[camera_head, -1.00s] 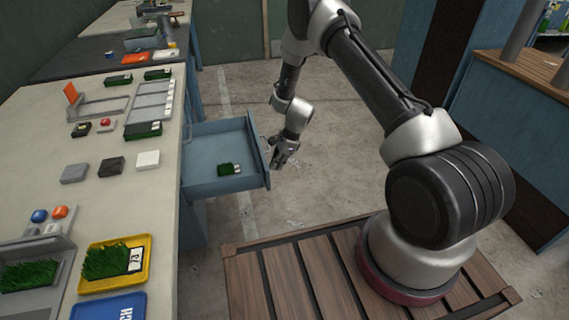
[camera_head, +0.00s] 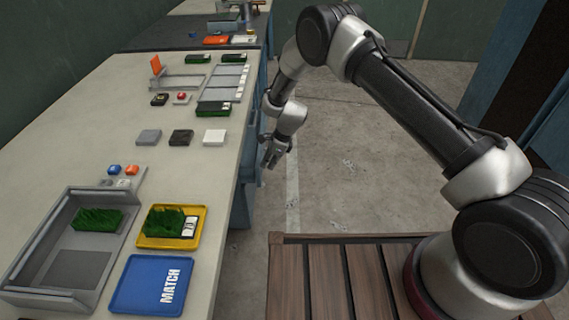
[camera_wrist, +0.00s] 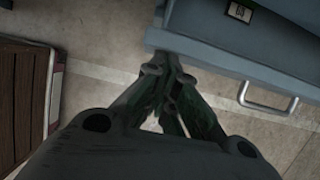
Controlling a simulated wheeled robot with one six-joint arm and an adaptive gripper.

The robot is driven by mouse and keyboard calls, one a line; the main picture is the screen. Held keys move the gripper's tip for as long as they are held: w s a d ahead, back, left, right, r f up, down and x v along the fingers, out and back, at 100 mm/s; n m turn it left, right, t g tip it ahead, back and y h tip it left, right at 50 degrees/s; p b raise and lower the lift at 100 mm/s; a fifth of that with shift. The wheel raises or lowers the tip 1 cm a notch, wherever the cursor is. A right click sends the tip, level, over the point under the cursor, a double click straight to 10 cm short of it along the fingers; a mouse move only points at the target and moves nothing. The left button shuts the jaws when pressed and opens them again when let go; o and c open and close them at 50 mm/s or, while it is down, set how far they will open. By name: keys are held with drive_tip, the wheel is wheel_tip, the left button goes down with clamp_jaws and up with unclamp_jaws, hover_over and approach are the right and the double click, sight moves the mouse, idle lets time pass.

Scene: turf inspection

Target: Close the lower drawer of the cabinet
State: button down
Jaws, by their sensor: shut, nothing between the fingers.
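The blue drawer (camera_wrist: 285,50) shows in the wrist view at the upper right, with its front edge and a pale bar handle (camera_wrist: 270,104). It still looks partly open there, as a small dark piece with a label (camera_wrist: 240,12) lies inside. In the head view the drawer is mostly hidden by the worktop edge and my arm; the blue cabinet (camera_head: 243,205) shows below the worktop. My gripper (camera_wrist: 172,72) is shut and empty, its fingertips at the left end of the drawer front. I cannot tell whether they touch. In the head view my gripper (camera_head: 270,162) is beside the cabinet.
The pale worktop (camera_head: 110,160) carries a grey tray (camera_head: 30,240), a yellow tray (camera_head: 155,240), a blue MATCH tray (camera_head: 140,285), and several small blocks and turf pieces. Open concrete floor (camera_head: 345,150) lies right of the cabinet.

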drive_tip(key=shift+a, duration=1.35)
